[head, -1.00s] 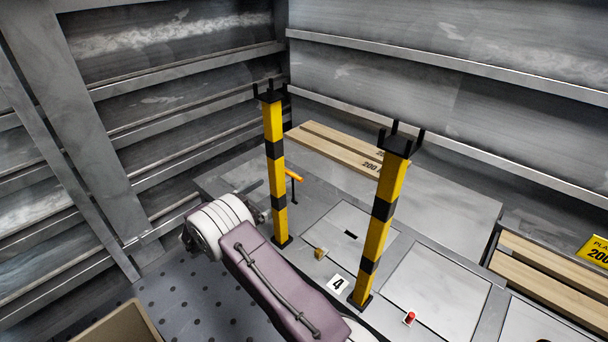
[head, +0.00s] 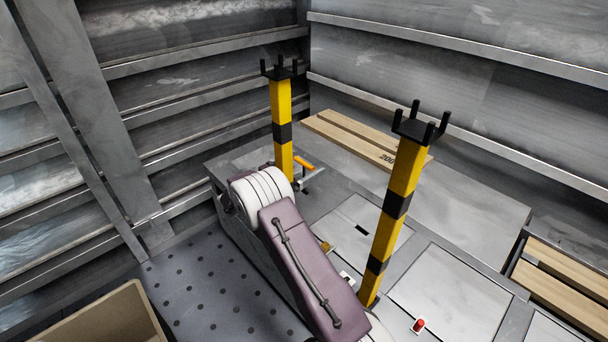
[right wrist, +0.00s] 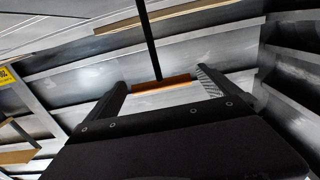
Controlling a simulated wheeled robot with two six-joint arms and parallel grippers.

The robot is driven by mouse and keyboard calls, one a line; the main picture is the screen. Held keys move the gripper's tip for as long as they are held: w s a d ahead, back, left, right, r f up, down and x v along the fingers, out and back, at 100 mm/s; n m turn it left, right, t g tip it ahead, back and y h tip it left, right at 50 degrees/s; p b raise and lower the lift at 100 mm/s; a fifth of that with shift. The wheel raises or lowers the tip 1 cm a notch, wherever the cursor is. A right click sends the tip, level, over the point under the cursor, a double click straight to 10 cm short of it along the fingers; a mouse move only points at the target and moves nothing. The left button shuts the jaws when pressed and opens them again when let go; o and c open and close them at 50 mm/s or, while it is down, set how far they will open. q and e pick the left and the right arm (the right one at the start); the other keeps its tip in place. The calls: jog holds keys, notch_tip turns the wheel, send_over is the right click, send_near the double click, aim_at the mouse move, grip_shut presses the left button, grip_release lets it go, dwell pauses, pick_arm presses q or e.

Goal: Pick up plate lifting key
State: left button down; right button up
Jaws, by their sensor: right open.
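The plate lifting key has an orange crossbar handle (head: 304,163) and stands behind the left striped post in the head view. In the right wrist view its orange handle (right wrist: 170,83) lies across the gap between my fingertips, with its black rod (right wrist: 148,40) running up the picture. My right gripper (head: 308,177) is open, close to the key and partly hidden by the post and my wrist. In the right wrist view its two fingers stand apart on either side of the handle; contact cannot be told. My left gripper is not in view.
Two yellow and black posts (head: 282,130) (head: 401,185) with pronged tops rise near my right arm. Wooden boards (head: 350,138) lie along the back. A red-topped piece (head: 418,325) sits on the floor plates (head: 440,290). A tan box (head: 95,318) is at the lower left.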

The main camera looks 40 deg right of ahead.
pick_arm(q)
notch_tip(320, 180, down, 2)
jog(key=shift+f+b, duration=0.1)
jog(key=shift+b, duration=0.3)
pick_arm(e)
jog(key=d, duration=0.3)
jog(key=shift+w+d, duration=0.15)
jog(key=shift+w, duration=0.1)
jog(key=c, duration=1.3)
pick_arm(q)
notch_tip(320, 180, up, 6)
jog(key=p, duration=0.5)
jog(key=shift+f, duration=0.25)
pick_arm(e)
notch_tip(320, 180, up, 10)
jog(key=shift+r, duration=0.1)
